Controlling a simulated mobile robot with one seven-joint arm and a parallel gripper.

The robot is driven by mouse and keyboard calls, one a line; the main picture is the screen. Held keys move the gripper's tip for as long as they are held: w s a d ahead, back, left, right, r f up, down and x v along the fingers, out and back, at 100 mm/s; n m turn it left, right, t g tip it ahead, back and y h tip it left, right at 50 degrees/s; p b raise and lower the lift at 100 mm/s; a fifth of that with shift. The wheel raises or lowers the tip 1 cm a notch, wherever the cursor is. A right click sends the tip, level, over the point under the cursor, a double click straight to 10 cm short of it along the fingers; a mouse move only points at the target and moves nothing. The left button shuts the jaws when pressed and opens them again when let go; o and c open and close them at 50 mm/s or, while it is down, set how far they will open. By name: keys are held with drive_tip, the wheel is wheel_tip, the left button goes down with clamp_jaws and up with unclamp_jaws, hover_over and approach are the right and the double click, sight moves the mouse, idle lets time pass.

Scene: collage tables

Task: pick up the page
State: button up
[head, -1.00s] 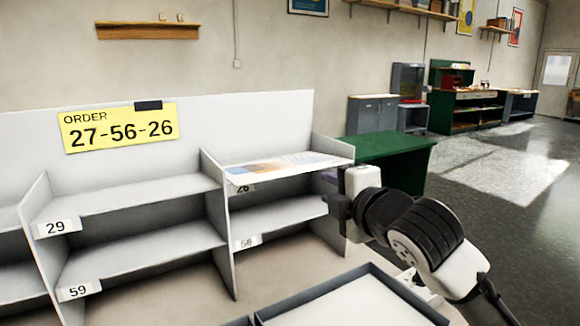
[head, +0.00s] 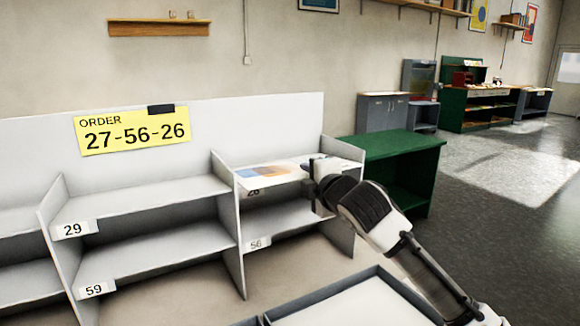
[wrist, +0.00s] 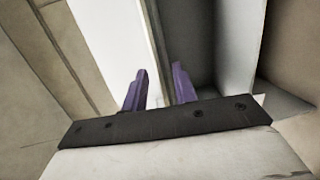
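The page (head: 268,171), white with blue and orange print, lies flat on the upper shelf above the 26 label (head: 253,192), which it partly covers. My gripper (head: 308,174) is at the right part of the page's front edge. The arm hides the page's right front part in the head view.
A yellow order card (head: 130,130) reads 27-56-26. Shelf dividers (head: 341,151) stand beside the bay. A shallow tray (head: 382,270) lies in front, below my arm. A green table (head: 405,147) stands behind on the right.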

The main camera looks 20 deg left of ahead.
clamp_jaws()
drive_tip(key=shift+r, duration=0.1)
idle(0.4)
